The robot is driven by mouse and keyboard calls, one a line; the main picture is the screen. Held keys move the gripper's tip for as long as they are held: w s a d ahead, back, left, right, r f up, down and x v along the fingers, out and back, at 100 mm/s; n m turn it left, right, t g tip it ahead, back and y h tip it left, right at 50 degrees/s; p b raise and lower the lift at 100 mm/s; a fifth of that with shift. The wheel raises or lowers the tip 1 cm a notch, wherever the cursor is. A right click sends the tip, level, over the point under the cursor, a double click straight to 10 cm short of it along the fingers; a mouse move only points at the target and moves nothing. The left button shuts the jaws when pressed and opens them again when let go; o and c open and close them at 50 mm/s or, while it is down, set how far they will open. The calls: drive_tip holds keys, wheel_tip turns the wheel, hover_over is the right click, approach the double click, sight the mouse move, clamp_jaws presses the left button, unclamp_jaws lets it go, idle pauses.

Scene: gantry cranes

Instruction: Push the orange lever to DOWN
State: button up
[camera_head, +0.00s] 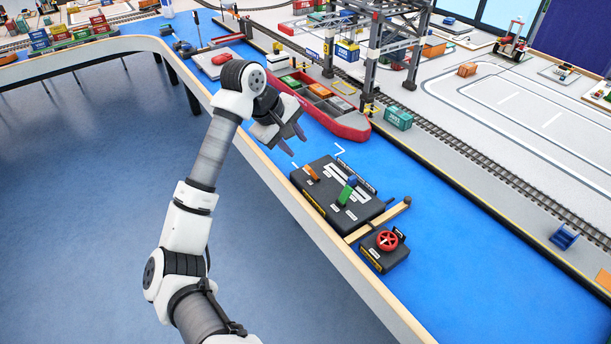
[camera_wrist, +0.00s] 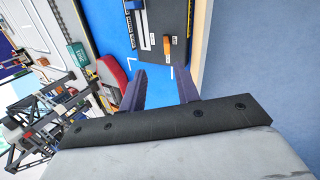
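The orange lever (camera_head: 311,172) stands at the left end of a black control box (camera_head: 368,212) on the blue table. It also shows in the wrist view (camera_wrist: 167,42), ahead of the gap between my fingers. A green lever (camera_head: 346,192) and a blue lever (camera_head: 353,181) stand further right on the same box. White label strips lie beside the levers; their text is too small to read. My gripper (camera_head: 297,144) is open and empty, above and to the left of the orange lever, apart from it. Both fingers show in the wrist view (camera_wrist: 161,86).
A red ship (camera_head: 350,127) with containers lies behind my gripper, below a grey gantry crane (camera_head: 375,60). A smaller black box with a red handwheel (camera_head: 387,239) and a wooden bar (camera_head: 378,220) are right of the control box. The pale table edge (camera_head: 330,243) runs close in front.

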sight(307, 167)
drive_tip(key=shift+m, duration=0.8)
drive_tip(key=p+x, duration=0.1)
drive_tip(key=x, duration=0.3)
drive_tip(key=p+x, duration=0.2)
drive_tip(key=x, duration=0.3)
drive_tip(key=a+p+x, duration=0.1)
drive_tip(key=x, duration=0.3)
drive_tip(key=shift+f, duration=0.65)
clamp_jaws()
